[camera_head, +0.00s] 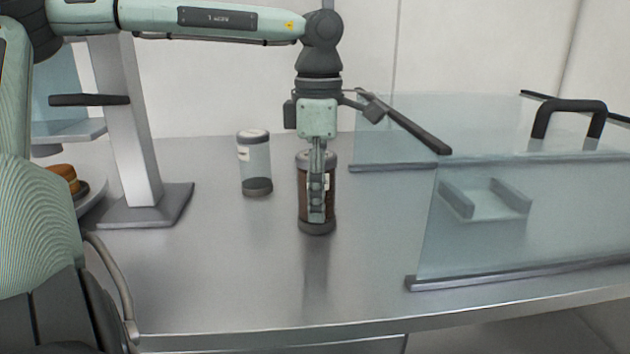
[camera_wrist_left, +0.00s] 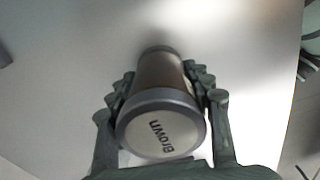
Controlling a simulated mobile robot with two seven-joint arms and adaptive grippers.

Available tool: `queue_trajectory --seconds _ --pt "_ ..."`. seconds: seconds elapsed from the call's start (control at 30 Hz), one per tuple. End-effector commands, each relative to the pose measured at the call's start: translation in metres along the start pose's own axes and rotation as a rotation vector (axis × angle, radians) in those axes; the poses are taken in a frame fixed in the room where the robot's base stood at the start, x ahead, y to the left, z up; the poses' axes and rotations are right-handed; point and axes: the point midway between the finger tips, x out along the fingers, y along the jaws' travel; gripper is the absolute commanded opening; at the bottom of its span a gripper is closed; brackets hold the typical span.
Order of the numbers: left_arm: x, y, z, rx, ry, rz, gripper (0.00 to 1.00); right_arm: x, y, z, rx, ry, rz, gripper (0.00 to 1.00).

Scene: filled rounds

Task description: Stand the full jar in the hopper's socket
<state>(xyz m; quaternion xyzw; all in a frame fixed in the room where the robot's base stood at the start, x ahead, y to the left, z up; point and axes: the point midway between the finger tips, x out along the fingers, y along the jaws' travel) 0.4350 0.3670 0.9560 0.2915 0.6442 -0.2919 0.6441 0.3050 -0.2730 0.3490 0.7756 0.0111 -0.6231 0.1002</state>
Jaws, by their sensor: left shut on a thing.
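The full jar (camera_head: 303,200) has dark brown contents and grey ends. It stands upright at the middle of the metal table. My left gripper (camera_head: 317,205) comes down from above and is shut on it. In the left wrist view the jar's lid (camera_wrist_left: 160,132) reads "Brown", and the fingers of my left gripper (camera_wrist_left: 165,90) lie on both sides of the jar. I cannot tell whether the jar's base touches the table. A small grey socket-like holder (camera_head: 486,200) shows behind the clear panel at the right; I cannot tell if it is the hopper's socket. My right gripper is not in view.
A nearly empty clear jar (camera_head: 255,165) stands left of the held jar. A grey column (camera_head: 133,130) on a flat base is further left, beside a plate with a bun-like item (camera_head: 65,178). A clear box (camera_head: 560,220) with a black handle (camera_head: 570,108) fills the right. The front middle table is clear.

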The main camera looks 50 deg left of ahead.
Motion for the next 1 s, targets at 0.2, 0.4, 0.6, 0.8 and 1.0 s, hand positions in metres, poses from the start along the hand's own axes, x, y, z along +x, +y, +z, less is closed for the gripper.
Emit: queue_trajectory --seconds 0.2,0.4,0.6,0.8,1.0 --pt "0.0001 0.0002 -0.0001 0.0 -0.001 0.001 0.14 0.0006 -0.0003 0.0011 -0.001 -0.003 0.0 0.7" --pt "0.0019 0.0002 -0.0001 0.0 -0.001 0.001 0.14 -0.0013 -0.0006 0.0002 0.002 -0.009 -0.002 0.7" --pt "0.0024 0.0001 -0.0003 0.0 0.0 0.0 0.64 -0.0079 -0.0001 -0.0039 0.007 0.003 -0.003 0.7" --pt "0.0024 0.0001 -0.0003 0.0 0.0 0.0 0.71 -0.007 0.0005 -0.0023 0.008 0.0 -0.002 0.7" --pt "0.0035 -0.0002 -0.0002 0.0 -0.001 -0.002 0.71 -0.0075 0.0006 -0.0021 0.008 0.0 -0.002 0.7"
